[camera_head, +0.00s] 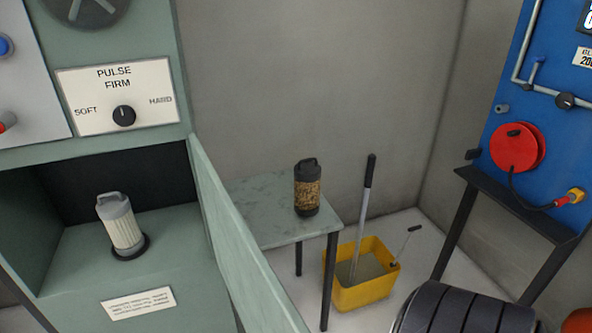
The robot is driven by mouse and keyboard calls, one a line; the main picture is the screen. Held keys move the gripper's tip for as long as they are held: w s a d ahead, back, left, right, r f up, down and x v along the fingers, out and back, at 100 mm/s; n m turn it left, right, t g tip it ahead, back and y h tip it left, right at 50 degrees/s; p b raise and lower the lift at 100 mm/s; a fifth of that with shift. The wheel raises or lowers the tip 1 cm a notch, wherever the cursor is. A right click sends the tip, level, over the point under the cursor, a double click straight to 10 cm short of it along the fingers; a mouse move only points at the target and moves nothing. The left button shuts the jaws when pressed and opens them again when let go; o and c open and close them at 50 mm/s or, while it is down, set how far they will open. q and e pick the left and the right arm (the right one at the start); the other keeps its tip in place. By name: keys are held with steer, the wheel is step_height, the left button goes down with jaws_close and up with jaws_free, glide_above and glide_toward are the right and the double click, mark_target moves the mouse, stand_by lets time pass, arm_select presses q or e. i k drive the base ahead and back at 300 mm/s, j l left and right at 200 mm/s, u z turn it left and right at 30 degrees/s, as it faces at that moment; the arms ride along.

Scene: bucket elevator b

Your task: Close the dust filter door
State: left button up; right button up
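The green dust filter door (235,250) stands open at the right side of the filter cabinet. It is hinged on the cabinet's right edge and sticks out toward me, its lower end cut off by the picture. Inside the open compartment a clean white-and-grey filter cartridge (123,226) stands, slightly tilted in the picture, at a dark round seat. Neither of my grippers shows in the head view.
A small green side table (262,232) behind the door holds a dirty brown filter cartridge (307,188). A yellow bucket (362,290) with tools stands on the floor. A blue panel (552,130) with a red hose reel and a black ribbed drum (462,312) are at right.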

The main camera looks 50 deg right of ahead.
mark_target(261, 305)
steer(key=l, duration=0.45)
steer(key=k+l, duration=0.15)
steer(key=l, duration=0.8)
steer(key=k, duration=0.05)
